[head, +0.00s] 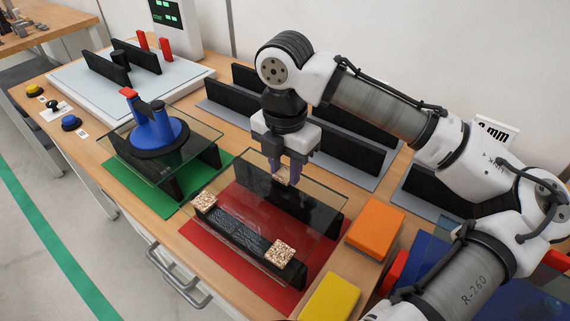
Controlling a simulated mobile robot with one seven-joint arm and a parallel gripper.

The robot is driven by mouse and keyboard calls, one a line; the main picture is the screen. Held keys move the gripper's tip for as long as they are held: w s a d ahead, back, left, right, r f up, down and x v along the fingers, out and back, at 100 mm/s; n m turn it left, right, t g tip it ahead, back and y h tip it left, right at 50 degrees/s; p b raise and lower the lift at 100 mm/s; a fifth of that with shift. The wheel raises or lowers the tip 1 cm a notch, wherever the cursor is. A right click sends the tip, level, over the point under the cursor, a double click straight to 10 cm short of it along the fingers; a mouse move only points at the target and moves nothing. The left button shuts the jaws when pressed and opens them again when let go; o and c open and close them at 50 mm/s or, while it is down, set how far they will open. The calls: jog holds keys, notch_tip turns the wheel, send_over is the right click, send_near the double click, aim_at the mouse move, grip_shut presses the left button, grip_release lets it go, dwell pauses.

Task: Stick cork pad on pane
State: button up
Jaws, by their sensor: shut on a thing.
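My gripper (284,176) points down over the far side of a glass pane (310,200), shut on a small cork pad (282,180) between its fingertips. I cannot tell whether this pad touches the glass. The pane lies across black supports above a red mat (225,257). One speckled cork pad (204,201) sits at the pane's left corner. Another cork pad (280,253) sits at its near right corner. The pane's far right corner looks bare.
A blue suction lifter (155,133) stands on another pane above a green mat (130,186). Black slotted racks (345,150) stand behind my gripper. Orange (374,234) and yellow (330,298) blocks lie right of the red mat. A pale machine bed (90,90) is at the back left.

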aim_at(285, 173)
jog(key=shift+f, duration=0.15)
jog(key=shift+f, duration=0.25)
jog(key=o, duration=0.9)
notch_tip(285, 173, up, 14)
jog(key=shift+b, duration=0.3)
